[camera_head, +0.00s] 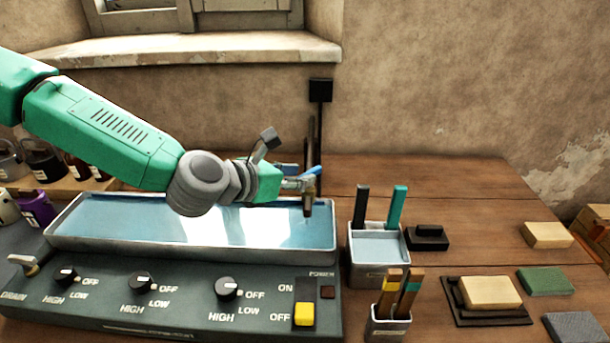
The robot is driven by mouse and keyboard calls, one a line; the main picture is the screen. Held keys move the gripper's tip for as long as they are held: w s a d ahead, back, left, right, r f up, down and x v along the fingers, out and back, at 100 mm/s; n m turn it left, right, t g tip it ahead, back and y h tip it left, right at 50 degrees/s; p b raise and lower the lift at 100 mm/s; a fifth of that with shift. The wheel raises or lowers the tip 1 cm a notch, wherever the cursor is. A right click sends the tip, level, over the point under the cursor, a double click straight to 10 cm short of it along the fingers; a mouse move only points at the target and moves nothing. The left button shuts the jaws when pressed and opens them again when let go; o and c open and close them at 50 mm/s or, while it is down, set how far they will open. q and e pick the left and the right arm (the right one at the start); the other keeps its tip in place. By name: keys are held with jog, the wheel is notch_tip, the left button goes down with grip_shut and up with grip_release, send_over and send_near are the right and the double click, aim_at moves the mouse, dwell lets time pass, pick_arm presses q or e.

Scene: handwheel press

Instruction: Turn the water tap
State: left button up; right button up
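The water tap (309,194) stands behind the right end of the water tray, with its brownish spout pointing down over the tray. My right gripper is not in view.
The tray (70,245) of water lies below my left arm. A control panel (180,300) with knobs and a yellow switch is in front. A tool holder (378,270), a small cup (388,325) and several blocks stand right. A dark pipe rises behind the tap.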

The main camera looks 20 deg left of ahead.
pick_arm(q)
jog(key=shift+w+f, duration=0.4)
jog(key=shift+w, duration=0.35)
jog(key=shift+d, duration=0.4)
grip_shut()
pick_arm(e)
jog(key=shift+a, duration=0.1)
